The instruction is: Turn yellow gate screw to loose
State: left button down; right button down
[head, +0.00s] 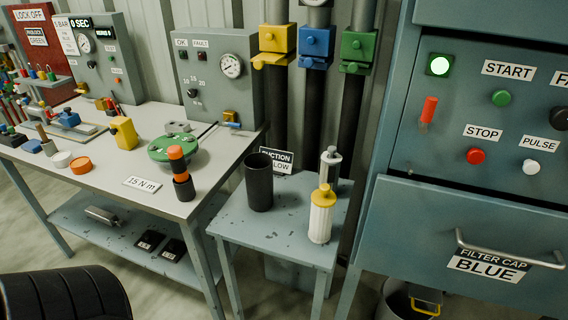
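The yellow gate (277,39) is a yellow block on a dark vertical pipe at the top middle of the head view. A small round yellow knob (267,36), which looks like its screw, sits on its front face. A yellow plate (272,61) sticks out just below the block. Whether the screw is tight or loose cannot be told from here. A blue gate (316,47) and a green gate (357,52) sit on pipes to its right. Neither of my grippers is in view.
A low grey table (232,226) below the gates holds a black cylinder (259,182) and a white filter with a yellow cap (321,213). A cluttered workbench (110,180) stands left. A control cabinet (470,210) stands right. A dark ribbed object (65,297) fills the lower left corner.

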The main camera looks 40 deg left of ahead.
aim_at(269, 37)
jog(key=i+l+u, duration=0.15)
jog(key=i+u, duration=0.3)
jog(key=i, duration=0.2)
jog(key=u, duration=1.2)
